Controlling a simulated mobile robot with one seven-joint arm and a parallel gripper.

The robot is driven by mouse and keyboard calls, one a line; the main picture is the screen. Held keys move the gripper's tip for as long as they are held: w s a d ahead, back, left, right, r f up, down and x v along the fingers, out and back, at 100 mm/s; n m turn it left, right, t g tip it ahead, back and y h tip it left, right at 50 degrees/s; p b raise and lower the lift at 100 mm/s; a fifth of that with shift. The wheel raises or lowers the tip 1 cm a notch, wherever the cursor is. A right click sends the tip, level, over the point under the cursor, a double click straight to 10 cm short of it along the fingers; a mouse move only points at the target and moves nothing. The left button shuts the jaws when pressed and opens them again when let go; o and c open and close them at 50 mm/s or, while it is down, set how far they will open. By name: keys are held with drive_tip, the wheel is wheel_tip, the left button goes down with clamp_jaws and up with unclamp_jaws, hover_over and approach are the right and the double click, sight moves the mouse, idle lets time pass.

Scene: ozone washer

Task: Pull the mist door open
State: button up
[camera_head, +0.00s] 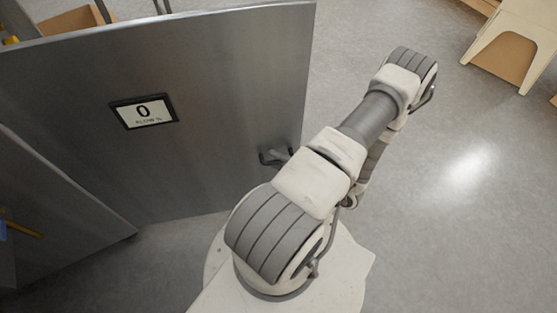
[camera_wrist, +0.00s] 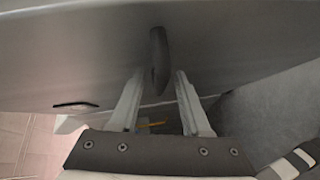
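The mist door is the large grey metal panel (camera_head: 215,95) on the left of the head view. Its face also fills the upper part of the wrist view (camera_wrist: 60,55). A dark handle (camera_head: 272,156) sticks out near its right edge, partly hidden by my arm. In the wrist view the dark handle (camera_wrist: 158,45) lies between and just beyond the tips of my gripper (camera_wrist: 160,74). The two pale fingers are apart, with a visible gap on both sides of the handle. In the head view my arm hides the gripper.
A small display (camera_head: 143,111) reading 0 is on the panel. Another metal panel (camera_head: 55,210) stands at lower left. A wooden box (camera_head: 70,20) is behind the top edge. A pale stool (camera_head: 515,35) stands at upper right. The floor (camera_head: 470,190) on the right is clear.

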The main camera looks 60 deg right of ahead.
drive_tip(key=s+r+p, duration=0.2)
drive_tip(key=s, duration=1.5)
drive_tip(key=shift+d+r, duration=0.2)
drive_tip(key=shift+r, duration=0.1)
drive_tip(key=shift+s, duration=0.1)
